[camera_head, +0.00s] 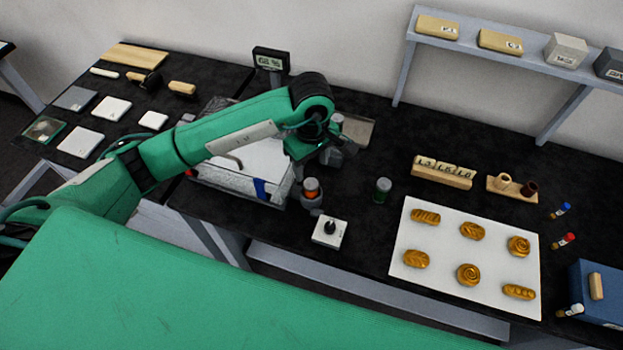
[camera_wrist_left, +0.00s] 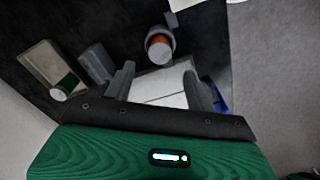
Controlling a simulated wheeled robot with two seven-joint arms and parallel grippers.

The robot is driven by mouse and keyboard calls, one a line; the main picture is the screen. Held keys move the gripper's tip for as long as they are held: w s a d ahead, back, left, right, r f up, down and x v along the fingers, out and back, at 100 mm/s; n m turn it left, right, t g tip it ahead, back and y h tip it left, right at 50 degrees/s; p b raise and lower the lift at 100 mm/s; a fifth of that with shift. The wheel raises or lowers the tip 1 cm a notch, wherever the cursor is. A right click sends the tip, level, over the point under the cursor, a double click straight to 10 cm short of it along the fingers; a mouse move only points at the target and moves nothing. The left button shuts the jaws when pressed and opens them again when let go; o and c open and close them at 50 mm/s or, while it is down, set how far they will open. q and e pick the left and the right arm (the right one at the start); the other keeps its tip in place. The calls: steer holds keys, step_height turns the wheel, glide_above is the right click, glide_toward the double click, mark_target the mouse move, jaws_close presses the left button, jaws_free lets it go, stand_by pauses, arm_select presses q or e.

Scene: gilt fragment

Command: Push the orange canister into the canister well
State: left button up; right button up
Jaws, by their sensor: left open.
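The orange canister (camera_head: 311,186) stands upright at a grey round holder (camera_head: 312,203), apparently the canister well, near the bench's front edge. In the left wrist view the canister (camera_wrist_left: 159,47) shows its pale top and orange side within the grey holder (camera_wrist_left: 150,33). How deep it sits is unclear. My left gripper (camera_head: 331,156) is above the bench, behind the canister in the head view, and partly hidden by its own arm. In the left wrist view the fingers (camera_wrist_left: 160,84) are apart with nothing held between them; the canister lies beyond their tips. My right gripper is out of view.
A white-topped box (camera_head: 245,170) lies left of the canister under my arm. A small joystick block (camera_head: 330,233) stands in front, a green canister (camera_head: 382,190) to the right. A white board with pastries (camera_head: 440,240) fills the right bench. A shelf (camera_head: 480,50) stands behind.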

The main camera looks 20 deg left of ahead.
arm_select(q)
step_height(320, 180, up, 3)
steer(key=shift+r+b, duration=0.1)
steer(key=shift+b, duration=0.25)
stand_by(0.4)
